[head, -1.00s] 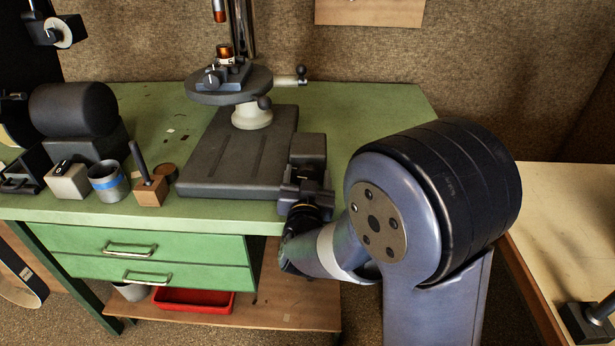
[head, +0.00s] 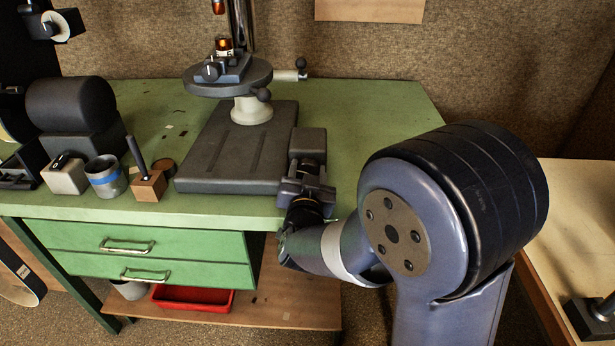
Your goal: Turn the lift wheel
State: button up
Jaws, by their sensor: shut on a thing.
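The drill press stand has a dark flat base (head: 225,165) on the green bench and a round table (head: 228,82) on a pale neck. My gripper (head: 307,172) is at the front of this block, close to the bench's front edge. Its jaws are shut on a small dark part there, which I take to be the lift wheel; the jaws and wrist hide most of it. A small vise (head: 222,68) holding a copper-coloured piece (head: 224,44) stands on the round table.
A handle with a dark knob (head: 301,63) sticks out right of the round table. A wooden block with a rod (head: 148,186), a blue-banded cup (head: 105,177) and a grey box (head: 65,174) stand at left. The green bench (head: 385,120) is clear right of the base.

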jog(key=shift+m+b, duration=0.85)
jog(key=shift+m, duration=0.15)
jog(key=o, duration=1)
jog(key=s, duration=1.1)
jog(key=shift+a, duration=0.1)
